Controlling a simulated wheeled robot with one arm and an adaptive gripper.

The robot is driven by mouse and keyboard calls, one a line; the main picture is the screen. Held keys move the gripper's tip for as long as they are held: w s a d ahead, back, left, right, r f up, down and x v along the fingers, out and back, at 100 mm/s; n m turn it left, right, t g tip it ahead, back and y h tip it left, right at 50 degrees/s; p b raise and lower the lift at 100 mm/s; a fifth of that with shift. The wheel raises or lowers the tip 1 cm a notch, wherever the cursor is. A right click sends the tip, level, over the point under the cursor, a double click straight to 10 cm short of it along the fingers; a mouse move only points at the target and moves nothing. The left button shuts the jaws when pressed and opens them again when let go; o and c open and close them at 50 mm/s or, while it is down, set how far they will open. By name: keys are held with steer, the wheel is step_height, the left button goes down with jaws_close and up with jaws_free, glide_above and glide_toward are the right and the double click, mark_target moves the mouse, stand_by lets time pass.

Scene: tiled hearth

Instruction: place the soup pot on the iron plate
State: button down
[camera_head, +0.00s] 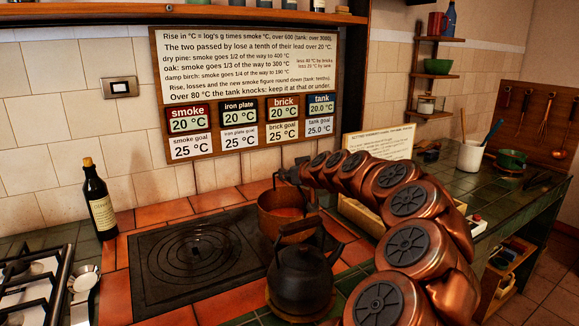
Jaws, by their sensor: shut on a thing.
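The soup pot (268,221) is a copper pot with reddish soup inside, just behind the black kettle. My gripper (279,177) is at the pot's top, at the end of my copper-coloured arm, and is shut on the pot. The exact grip point is small and partly hidden. The iron plate (160,275) is a dark square with raised rings, set in orange tiles. Its top is bare. The pot is at the plate's right side, near its back right corner. I cannot tell whether its base touches the tiles or hangs above them, as the kettle hides part of it.
The black kettle (301,283) stands on a round wooden mat right of the plate. A dark bottle (98,205) stands behind left. A gas hob (25,290) and small metal cups (86,277) lie left. A sign board (245,95) on the back wall shows temperatures.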

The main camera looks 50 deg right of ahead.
stand_by(0.3)
steer(key=c, duration=1)
jaws_free()
steer(key=shift+f, duration=0.15)
steer(key=shift+s, duration=0.15)
steer(key=b+v, duration=0.1)
steer(key=v, duration=1.1)
steer(key=shift+b, duration=0.3)
